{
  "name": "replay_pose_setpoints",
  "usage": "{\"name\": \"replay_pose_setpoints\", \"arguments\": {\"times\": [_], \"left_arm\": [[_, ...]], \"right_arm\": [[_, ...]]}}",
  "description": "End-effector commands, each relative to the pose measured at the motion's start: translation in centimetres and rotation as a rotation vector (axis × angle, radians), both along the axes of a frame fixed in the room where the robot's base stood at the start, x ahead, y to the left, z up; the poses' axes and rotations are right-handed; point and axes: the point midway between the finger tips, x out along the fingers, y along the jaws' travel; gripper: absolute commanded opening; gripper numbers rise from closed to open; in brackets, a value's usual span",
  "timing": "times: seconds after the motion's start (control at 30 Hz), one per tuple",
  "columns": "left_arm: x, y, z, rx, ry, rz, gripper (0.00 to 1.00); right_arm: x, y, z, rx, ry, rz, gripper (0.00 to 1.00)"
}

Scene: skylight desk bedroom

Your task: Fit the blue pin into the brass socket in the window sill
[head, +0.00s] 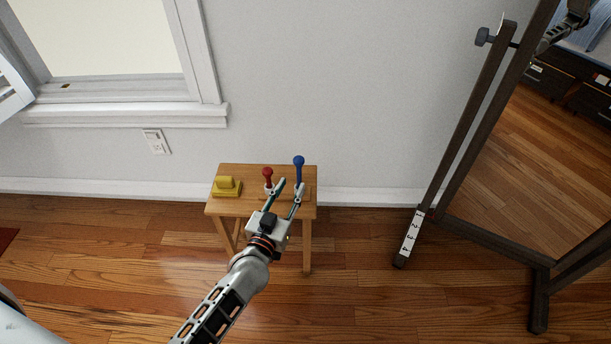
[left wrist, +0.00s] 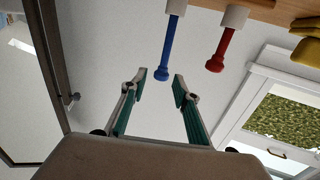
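The blue pin (head: 299,168) stands upright with its round head up, on a small wooden stool. In the left wrist view the blue pin (left wrist: 170,42) rises from a white collar (left wrist: 176,6). My left gripper (head: 290,185) is open and empty. Its fingertips (left wrist: 160,82) are spread just short of the blue pin's head, with the pin roughly in line with the gap. The window sill (head: 120,108) is at the upper left, with a small brass-coloured spot (head: 66,86) on it, likely the socket.
A red pin (head: 267,174) stands left of the blue one; it also shows in the left wrist view (left wrist: 222,50). A dark-framed standing mirror (head: 465,130) is at right.

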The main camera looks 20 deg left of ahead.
Motion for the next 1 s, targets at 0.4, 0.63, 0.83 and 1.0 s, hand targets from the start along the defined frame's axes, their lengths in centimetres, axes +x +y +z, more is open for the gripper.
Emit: {"name": "replay_pose_setpoints", "arguments": {"times": [0.4,0.63,0.83,1.0], "left_arm": [[3.7,0.7,-2.7,-0.015,-0.001,0.044,0.3],[4.8,0.6,-2.6,-0.016,-0.001,0.044,0.3],[7.4,0.4,-3.0,-0.017,0.004,0.043,0.3],[9.0,0.5,-2.7,-0.015,0.002,0.043,0.3]], "right_arm": [[-0.7,0.7,-1.6,0.022,0.024,0.004,0.58],[-0.6,1.0,-1.4,0.034,0.02,0.003,0.58],[-0.4,1.9,-1.3,0.067,0.013,0.001,0.58],[-0.2,2.3,-0.9,0.083,0.005,0.0,0.58]]}}
